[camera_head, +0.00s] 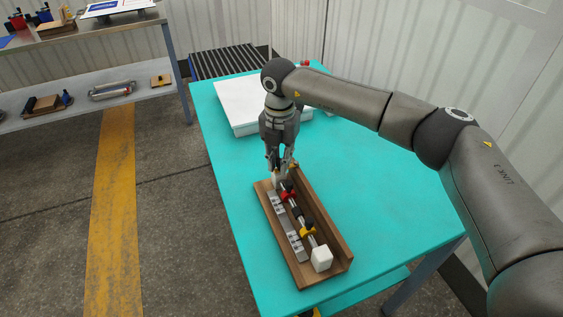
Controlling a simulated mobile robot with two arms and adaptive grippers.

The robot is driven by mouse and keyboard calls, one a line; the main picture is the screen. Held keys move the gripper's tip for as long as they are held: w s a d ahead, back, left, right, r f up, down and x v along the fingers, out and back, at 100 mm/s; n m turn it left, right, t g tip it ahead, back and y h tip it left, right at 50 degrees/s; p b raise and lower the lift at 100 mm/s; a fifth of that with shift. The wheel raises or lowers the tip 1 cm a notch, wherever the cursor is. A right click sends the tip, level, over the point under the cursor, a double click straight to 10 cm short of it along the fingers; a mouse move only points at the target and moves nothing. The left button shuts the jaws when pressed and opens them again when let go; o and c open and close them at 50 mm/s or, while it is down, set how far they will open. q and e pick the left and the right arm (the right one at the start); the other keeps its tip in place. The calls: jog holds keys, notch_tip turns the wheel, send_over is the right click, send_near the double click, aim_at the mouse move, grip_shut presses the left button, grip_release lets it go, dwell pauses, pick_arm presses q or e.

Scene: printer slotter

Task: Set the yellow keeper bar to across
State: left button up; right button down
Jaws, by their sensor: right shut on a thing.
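A wooden tray (335,246) lies on the turquoise table and holds a shaft with a red collar (288,196) and a yellow collar (307,231). A small yellow piece (293,166), which looks like the keeper bar, shows at the tray's far end, beside my fingertips. My right gripper (281,166) points down there and is shut on it, as far as I can tell. The fingers hide most of the piece, so its angle is unclear. White blocks sit at the shaft's near end (321,259) and far end (277,180). My left gripper is not in view.
Grey slotted plates (289,231) lie along the tray's left side. A white flat box (238,105) stands behind on the turquoise table (395,208). A black roller rack (228,62) is beyond it. The table is clear right of the tray.

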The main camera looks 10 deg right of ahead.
aim_at(279, 160)
jog(key=shift+w+m, duration=0.15)
jog(key=shift+m, duration=0.15)
jog(key=c, duration=1.3)
grip_release()
jog(key=shift+c, duration=0.2)
jog(key=shift+r, duration=0.1)
notch_tip(279, 160, up, 12)
